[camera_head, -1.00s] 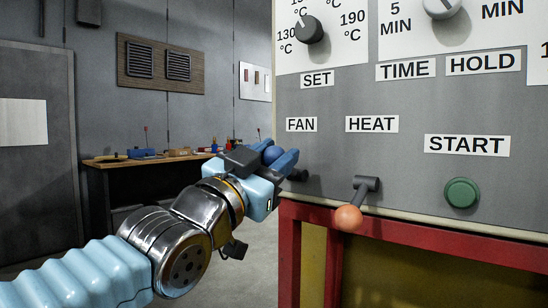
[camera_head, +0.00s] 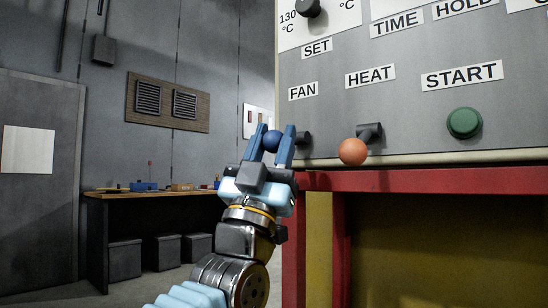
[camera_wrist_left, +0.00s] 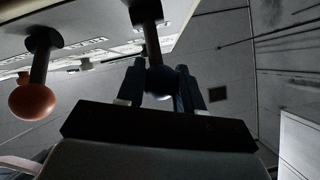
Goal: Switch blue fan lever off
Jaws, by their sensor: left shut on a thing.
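The blue ball of the fan lever (camera_head: 272,141) sits between the two blue fingers of my left gripper (camera_head: 272,142), below the FAN label (camera_head: 303,91). The gripper is shut on it and comes from below. The lever's dark mount (camera_head: 302,138) shows just right of the fingers on the grey panel (camera_head: 420,105). In the left wrist view the dark lever stem (camera_wrist_left: 150,42) runs down to the ball (camera_wrist_left: 160,82) between the fingers. My right gripper is not in view.
A green START button (camera_head: 464,122) is farther right. A red frame (camera_head: 420,180) runs under the panel. A workbench (camera_head: 150,195) stands at the back left.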

